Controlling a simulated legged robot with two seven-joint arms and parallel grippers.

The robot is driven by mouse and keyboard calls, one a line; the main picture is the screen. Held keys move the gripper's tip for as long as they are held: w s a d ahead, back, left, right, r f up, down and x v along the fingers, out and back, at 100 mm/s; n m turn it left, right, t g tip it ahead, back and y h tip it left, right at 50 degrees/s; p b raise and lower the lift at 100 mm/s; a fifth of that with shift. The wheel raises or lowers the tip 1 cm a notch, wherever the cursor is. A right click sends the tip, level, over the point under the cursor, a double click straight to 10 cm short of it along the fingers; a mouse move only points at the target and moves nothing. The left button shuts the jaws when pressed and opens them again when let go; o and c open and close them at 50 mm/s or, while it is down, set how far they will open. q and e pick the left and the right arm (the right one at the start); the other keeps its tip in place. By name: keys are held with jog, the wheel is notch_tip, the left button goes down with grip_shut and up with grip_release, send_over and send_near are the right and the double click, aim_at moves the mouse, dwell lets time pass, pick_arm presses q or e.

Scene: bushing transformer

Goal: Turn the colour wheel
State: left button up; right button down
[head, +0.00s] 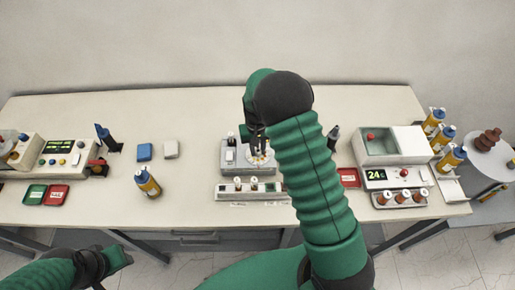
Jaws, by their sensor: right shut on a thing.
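The colour wheel (266,160) is a small pale disc with coloured marks on a grey device (233,158) near the middle of the table. My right arm covers its right side. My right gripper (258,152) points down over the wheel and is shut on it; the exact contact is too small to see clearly. My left gripper (124,258) is at the lower left, in front of the table and away from the wheel. Its jaws are too dark and small to tell open or shut.
A white rack with small pots (238,190) stands in front of the device. A white machine (392,146) and bottles stand at the right. The table's back strip is clear.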

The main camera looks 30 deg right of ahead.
aim_at(257, 150)
jog(key=shift+w+d+r, duration=0.1)
jog(key=c, duration=1.2)
grip_release()
jog(key=shift+c, duration=0.2)
notch_tip(257, 150, up, 17)
jog(key=b, duration=0.2)
jog(key=shift+a, duration=0.25)
jog(key=shift+f, duration=0.2)
jog(key=s+a+f+n+t+b, duration=0.1)
jog(key=s+a+f+n, duration=0.1)
jog(key=s+a+f, duration=0.3)
jog(key=s+a+f+n+t+b, duration=0.1)
jog(key=s+a+f+n+b, duration=0.1)
jog(key=s+a+f, duration=0.4)
jog(key=s, duration=0.5)
jog(key=shift+f+n+t, duration=0.3)
jog(key=shift+t, duration=0.1)
